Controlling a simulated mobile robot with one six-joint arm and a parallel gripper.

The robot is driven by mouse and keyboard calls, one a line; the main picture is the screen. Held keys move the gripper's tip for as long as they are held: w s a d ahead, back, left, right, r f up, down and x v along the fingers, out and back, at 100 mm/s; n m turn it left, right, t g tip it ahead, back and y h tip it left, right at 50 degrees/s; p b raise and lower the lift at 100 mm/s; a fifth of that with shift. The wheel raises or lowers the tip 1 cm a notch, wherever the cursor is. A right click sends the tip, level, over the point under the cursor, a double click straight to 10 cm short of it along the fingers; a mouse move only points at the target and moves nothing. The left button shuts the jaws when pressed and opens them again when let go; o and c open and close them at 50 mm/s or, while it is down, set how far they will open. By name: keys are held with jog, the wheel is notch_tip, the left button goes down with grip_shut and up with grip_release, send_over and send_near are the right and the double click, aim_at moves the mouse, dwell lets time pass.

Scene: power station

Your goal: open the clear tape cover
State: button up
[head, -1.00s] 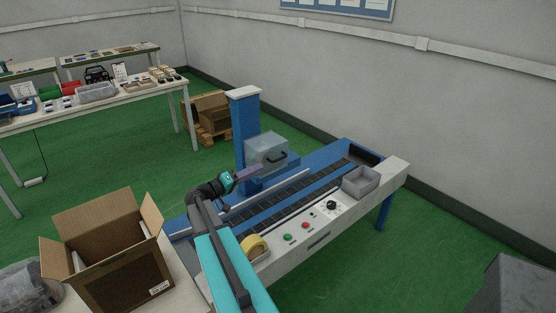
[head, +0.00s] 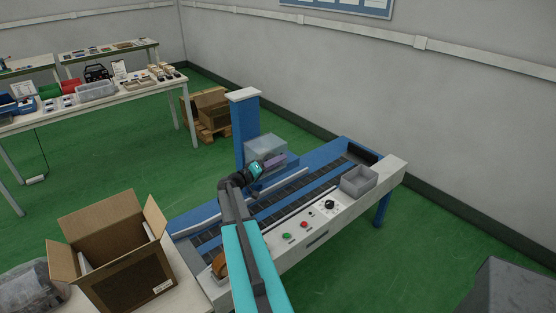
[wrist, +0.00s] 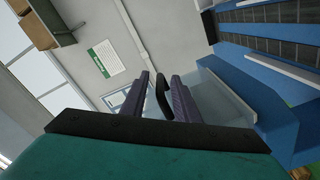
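The clear tape cover (head: 262,146) is a see-through box on the blue post of the conveyor machine. It also shows in the wrist view (wrist: 222,97), at the right of the fingers. Its black handle (wrist: 162,97) stands between my two purple fingers in the wrist view. My gripper (head: 280,160) is at the front of the cover and hides the handle in the head view. I cannot tell whether the cover is raised at all.
The blue post (head: 245,125) rises beside the cover. The conveyor (head: 325,175) runs below, with a control panel (head: 305,222) and grey bin (head: 358,180) in front. A brown roll (head: 219,265) lies left of my arm. An open carton (head: 115,265) stands at left.

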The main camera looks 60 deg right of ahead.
jog(key=shift+s+d, duration=0.1)
jog(key=shift+d, duration=0.2)
jog(key=shift+c, duration=0.3)
grip_shut()
